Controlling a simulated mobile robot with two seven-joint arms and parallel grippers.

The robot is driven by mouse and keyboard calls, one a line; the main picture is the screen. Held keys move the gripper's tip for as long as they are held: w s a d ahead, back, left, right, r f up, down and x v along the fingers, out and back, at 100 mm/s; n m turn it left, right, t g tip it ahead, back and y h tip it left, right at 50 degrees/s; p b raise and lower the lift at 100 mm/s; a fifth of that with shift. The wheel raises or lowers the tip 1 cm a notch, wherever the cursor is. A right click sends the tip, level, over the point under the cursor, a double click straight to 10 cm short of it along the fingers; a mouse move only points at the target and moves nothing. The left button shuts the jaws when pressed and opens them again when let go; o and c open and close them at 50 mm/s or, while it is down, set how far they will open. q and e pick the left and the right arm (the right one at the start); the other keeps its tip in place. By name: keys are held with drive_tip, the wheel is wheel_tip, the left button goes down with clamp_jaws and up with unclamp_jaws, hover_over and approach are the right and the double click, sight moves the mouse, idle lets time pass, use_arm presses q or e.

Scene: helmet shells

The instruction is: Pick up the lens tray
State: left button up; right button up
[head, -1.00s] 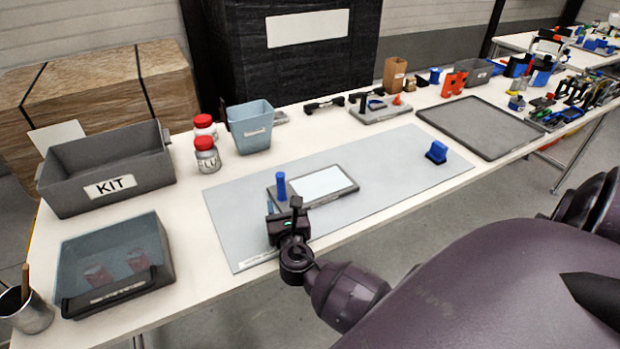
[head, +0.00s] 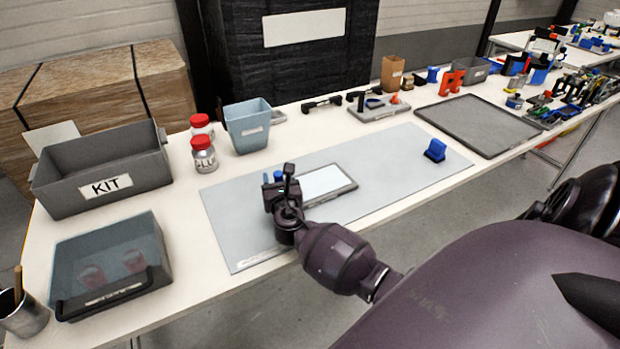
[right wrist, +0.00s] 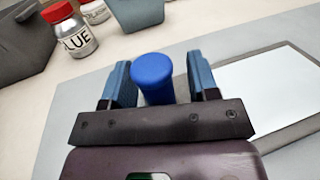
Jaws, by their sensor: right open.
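The lens tray (head: 336,195) is a flat dark grey tray with a pale panel and an upright blue handle (head: 279,176) near its left end. It lies on the grey-blue mat. My right gripper (head: 272,181) is over the tray's left end and hides part of it. In the right wrist view the two blue fingers are open, with the round-topped blue handle (right wrist: 153,77) between them. A gap shows on each side of the handle, so they are not closed on it. The tray's pale panel (right wrist: 275,92) lies to the right there. My left gripper is not in view.
A blue block (head: 435,150) sits on the mat's right end. The mat (head: 385,165) between is clear.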

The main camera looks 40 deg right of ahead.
clamp_jaws()
idle(0.3)
drive_tip(key=shift+r, duration=0.15)
